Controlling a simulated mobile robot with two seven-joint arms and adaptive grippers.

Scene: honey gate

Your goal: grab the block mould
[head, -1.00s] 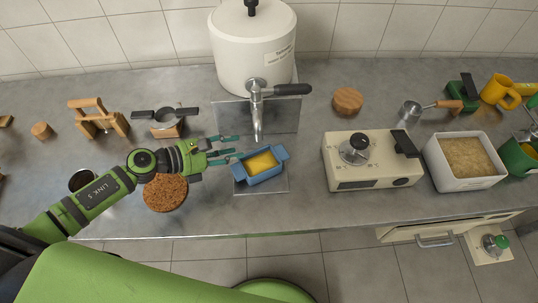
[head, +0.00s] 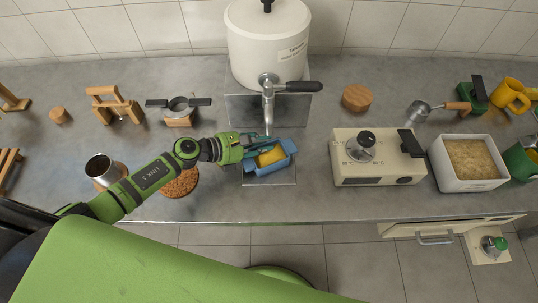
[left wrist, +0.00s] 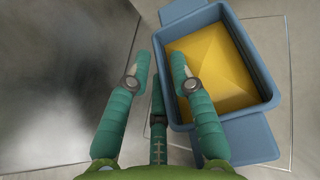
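The block mould is a blue rectangular tray with a tab at each end and a yellow filling. It sits under the tap in the head view (head: 284,163) and fills the upper right of the left wrist view (left wrist: 262,62). My left gripper (head: 256,143) is at the mould's left side, partly covering it. In the left wrist view my left gripper (left wrist: 158,72) has its fingers spread. One finger is left of the mould, another overlaps its near left wall, with nothing clamped between them. I cannot tell whether a finger touches the wall. My right gripper is not in view.
A white tank (head: 268,45) with a tap (head: 268,95) stands behind the mould. A cork mat (head: 180,184) lies beneath my left forearm, beside a steel cup (head: 99,167). A cream appliance (head: 372,168) stands to the right, with free counter between.

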